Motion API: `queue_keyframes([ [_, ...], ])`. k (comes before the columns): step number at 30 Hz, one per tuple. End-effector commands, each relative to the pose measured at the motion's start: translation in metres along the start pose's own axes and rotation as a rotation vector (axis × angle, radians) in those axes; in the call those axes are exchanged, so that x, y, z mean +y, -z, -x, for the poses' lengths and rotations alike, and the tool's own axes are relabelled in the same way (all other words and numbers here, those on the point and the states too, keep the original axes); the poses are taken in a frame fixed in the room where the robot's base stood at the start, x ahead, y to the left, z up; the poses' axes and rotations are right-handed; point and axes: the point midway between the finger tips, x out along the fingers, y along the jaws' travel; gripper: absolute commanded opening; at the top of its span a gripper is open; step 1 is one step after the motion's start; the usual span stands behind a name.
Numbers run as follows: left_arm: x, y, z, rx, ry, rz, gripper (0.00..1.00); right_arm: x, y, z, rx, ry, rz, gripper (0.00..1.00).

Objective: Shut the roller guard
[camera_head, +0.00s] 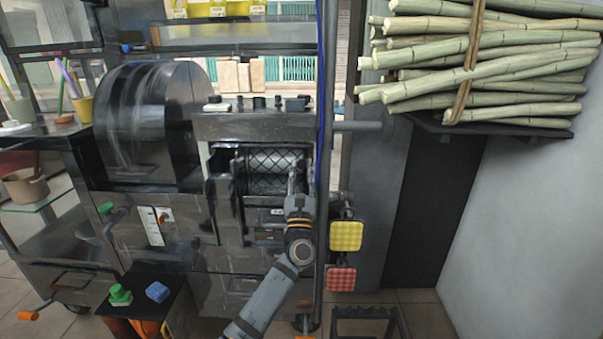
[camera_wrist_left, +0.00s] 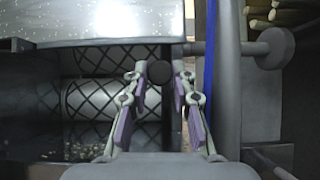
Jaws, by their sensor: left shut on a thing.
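The roller guard (camera_head: 268,183) is a dark diamond-mesh panel in the opening of the steel press, with a pale metal roller (camera_head: 275,160) showing behind the mesh. In the left wrist view the mesh guard (camera_wrist_left: 66,128) fills the left of the opening, and a dark round knob (camera_wrist_left: 160,73) lies between my fingertips. My left gripper (camera_head: 294,172) is at the right side of the opening and is shut on this knob; it also shows in the left wrist view (camera_wrist_left: 160,80). The gripper hides the guard's right edge, so I cannot tell whether it is fully closed. My right gripper is out of view.
A post with a blue cable (camera_head: 321,100) stands close right of my gripper. Yellow (camera_head: 346,236) and red (camera_head: 341,279) pads hang beside it. A sugarcane stack (camera_head: 480,60) lies on a shelf at upper right. A small black table (camera_head: 145,300) stands at lower left.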

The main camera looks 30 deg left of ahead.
Motion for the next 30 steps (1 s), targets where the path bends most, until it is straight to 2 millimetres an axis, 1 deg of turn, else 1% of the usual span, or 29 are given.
queue_keyframes([
  [7, 0.0, -0.001, -0.001, -0.001, 0.0, -0.001, 0.0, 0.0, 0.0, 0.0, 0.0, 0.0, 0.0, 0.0],
  [8, 0.0, -0.001, -0.001, -0.001, 0.0, -0.001, 0.28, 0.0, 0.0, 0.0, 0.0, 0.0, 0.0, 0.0],
  [12, 0.0, 0.0, 0.0, -0.001, 0.0, -0.001, 0.47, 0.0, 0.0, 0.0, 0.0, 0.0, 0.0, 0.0],
  [13, 0.0, 0.0, 0.0, -0.001, 0.0, -0.001, 0.48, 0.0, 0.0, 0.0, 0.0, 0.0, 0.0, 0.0],
  [20, 0.0, 0.0, 0.0, 0.0, 0.0, -0.001, 0.48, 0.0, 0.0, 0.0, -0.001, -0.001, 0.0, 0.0],
  [23, 0.0, 0.0, 0.004, 0.0, 0.0, 0.0, 0.48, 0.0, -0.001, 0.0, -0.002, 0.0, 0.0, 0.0],
  [26, 0.0, 0.001, 0.018, 0.003, 0.001, 0.0, 0.48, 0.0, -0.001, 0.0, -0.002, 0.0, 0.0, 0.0],
  [30, 0.0, 0.002, 0.053, 0.005, 0.0, -0.001, 0.48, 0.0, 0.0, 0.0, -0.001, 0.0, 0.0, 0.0],
])
